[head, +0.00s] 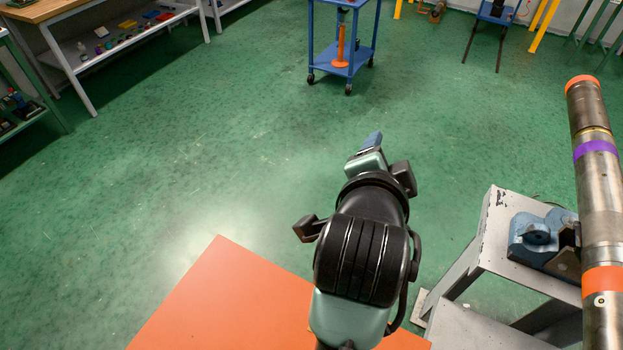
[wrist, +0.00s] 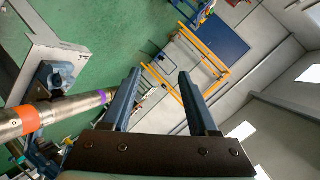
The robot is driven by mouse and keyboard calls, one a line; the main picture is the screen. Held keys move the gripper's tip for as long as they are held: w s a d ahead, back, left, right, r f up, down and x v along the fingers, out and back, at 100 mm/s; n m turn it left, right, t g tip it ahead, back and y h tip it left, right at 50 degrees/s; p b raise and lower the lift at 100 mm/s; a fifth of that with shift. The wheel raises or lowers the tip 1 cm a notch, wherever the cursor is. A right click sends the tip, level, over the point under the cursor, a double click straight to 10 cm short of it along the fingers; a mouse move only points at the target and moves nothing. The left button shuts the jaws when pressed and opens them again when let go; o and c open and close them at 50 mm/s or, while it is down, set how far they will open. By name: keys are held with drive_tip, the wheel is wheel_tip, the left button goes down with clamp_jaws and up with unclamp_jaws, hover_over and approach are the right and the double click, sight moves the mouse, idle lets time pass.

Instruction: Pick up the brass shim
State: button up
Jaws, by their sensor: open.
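I cannot make out the brass shim in either view. My gripper (wrist: 160,88) is open and empty in the wrist view, its two blue-grey fingers apart and pointing out over the room. In the head view my gripper (head: 372,142) is at the far end of my arm, above the green floor, and its fingers are partly hidden by the wrist. It touches nothing that I can see.
A steel pipe (head: 601,220) with orange and purple bands rests by a blue vise (head: 540,240) on a grey stand (head: 492,238) at right. An orange surface (head: 215,300) lies below my arm. A blue cart (head: 343,62) and a workbench (head: 75,40) stand farther off. Open floor lies between.

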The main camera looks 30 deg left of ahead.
drive_tip(key=s+f+m+g, duration=0.3)
drive_tip(key=s+f, duration=0.4)
drive_tip(key=f, duration=0.3)
drive_tip(key=s+a+f+m+g+h+p, duration=0.1)
drive_tip(key=s+f+m+g, duration=0.2)
drive_tip(key=f, duration=0.7)
drive_tip(key=s+f+m+g+h+p, duration=0.1)
drive_tip(key=s+f+m+g, duration=0.2)
drive_tip(key=s+f+g, duration=0.3)
drive_tip(key=shift+s+a+f+g, duration=0.15)
drive_tip(key=shift+s+f+g, duration=0.05)
drive_tip(key=shift+s+f, duration=1.1)
drive_tip(key=shift+s+a+f+g, duration=0.1)
drive_tip(key=shift+s+f+g, duration=0.1)
drive_tip(key=shift+s+f, duration=1.05)
drive_tip(key=shift+s+a+f, duration=0.1)
drive_tip(key=shift+s+f, duration=0.05)
drive_tip(key=shift+f, duration=1.25)
drive_tip(key=shift+s+a+f, duration=0.1)
drive_tip(key=shift+s+f, duration=0.05)
drive_tip(key=shift+f, duration=1.25)
clamp_jaws()
